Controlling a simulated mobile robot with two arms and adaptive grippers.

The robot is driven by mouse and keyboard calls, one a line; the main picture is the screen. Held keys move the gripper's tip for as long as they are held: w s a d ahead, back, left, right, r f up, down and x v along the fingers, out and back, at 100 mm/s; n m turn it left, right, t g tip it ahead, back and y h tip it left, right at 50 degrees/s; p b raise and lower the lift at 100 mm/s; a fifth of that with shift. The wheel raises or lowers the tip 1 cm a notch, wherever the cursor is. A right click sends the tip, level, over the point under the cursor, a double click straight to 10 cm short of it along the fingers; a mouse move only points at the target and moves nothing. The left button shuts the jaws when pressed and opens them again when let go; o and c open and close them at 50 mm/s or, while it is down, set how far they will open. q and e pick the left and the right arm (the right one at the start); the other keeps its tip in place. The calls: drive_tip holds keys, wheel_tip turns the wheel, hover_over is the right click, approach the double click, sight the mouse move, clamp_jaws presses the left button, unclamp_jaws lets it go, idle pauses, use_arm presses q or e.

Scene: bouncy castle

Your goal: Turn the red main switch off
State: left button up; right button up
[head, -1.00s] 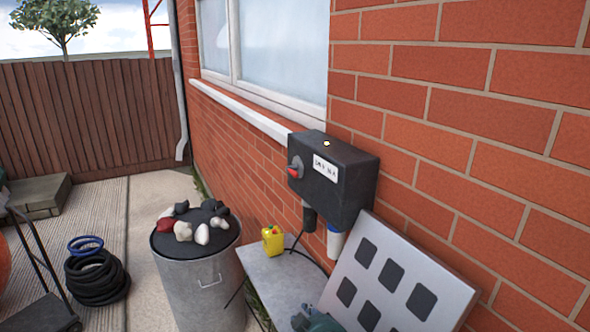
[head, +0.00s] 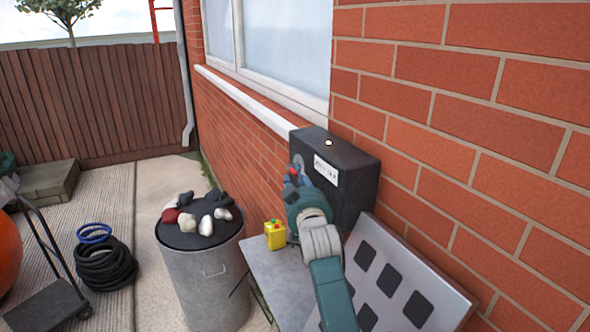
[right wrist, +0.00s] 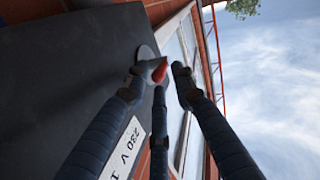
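The black switch box (head: 352,165) is fixed to the brick wall and bears a white label. Its red main switch sits on the box's left face, mostly hidden by my gripper in the head view. In the right wrist view the red switch (right wrist: 160,71) shows on a round grey plate between my fingertips. My right gripper (head: 293,178) is at that face, its fingers spread around the switch. In the wrist view the right gripper (right wrist: 160,78) has a gap on the right finger's side; contact on the left side is unclear. My left gripper is not in view.
A white panel with dark squares (head: 440,270) leans at the right. Paving at the left is partly open.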

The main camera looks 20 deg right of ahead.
drive_tip(key=shift+w+d+r, duration=0.1)
drive_tip(key=shift+w, duration=0.85)
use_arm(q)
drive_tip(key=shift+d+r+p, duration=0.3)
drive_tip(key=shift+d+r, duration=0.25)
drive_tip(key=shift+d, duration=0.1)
use_arm(e)
drive_tip(key=shift+w+d, duration=0.1)
drive_tip(key=shift+w, duration=0.35)
clamp_jaws()
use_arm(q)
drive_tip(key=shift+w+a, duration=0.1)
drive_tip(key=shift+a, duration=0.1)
